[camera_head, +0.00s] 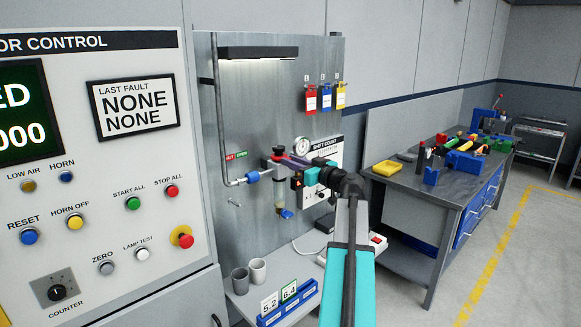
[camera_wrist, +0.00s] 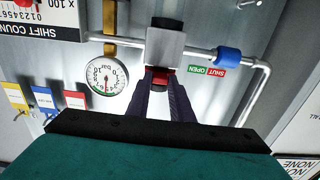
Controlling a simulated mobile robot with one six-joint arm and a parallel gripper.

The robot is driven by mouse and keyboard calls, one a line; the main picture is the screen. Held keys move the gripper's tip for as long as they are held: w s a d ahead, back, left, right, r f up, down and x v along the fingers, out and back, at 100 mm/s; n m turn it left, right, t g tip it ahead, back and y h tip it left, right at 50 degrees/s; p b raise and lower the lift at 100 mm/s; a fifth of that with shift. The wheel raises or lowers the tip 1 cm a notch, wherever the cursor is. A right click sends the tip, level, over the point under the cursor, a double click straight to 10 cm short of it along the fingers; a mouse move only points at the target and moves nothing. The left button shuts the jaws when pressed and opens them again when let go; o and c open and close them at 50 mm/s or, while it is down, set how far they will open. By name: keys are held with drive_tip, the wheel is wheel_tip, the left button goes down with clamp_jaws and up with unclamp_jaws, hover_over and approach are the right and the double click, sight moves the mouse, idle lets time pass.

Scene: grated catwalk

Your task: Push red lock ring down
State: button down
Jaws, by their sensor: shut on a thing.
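The red lock ring (camera_wrist: 159,71) shows in the wrist view, against the grey regulator block (camera_wrist: 166,47). My gripper (camera_wrist: 162,80) has its two dark fingers on either side of the ring and is shut on it. The fingers hide parts of the ring's sides. In the head view my gripper (camera_head: 284,159) reaches in from the right to the top of the regulator, under its dark knob (camera_head: 278,150). The ring is too small and covered to make out clearly there.
A pipe with a blue fitting (camera_head: 252,176) runs left from the regulator, past an open/shut label (camera_wrist: 207,71). A round gauge (camera_wrist: 107,76) sits close beside the block. Red, blue and yellow tags (camera_head: 326,97) hang on the panel. A workbench (camera_head: 440,190) stands at right.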

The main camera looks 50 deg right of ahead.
drive_tip(key=shift+f+b, duration=0.6)
drive_tip(key=shift+b, duration=0.2)
drive_tip(key=c, duration=1.6)
unclamp_jaws()
drive_tip(key=shift+o, duration=0.2)
drive_tip(key=shift+r, duration=0.15)
drive_tip(key=shift+s, duration=0.1)
drive_tip(key=s+a+b, duration=0.1)
drive_tip(key=s+b, duration=0.3)
drive_tip(key=s, duration=0.9)
drive_tip(key=shift+s+b, duration=0.35)
drive_tip(key=shift+b, duration=0.05)
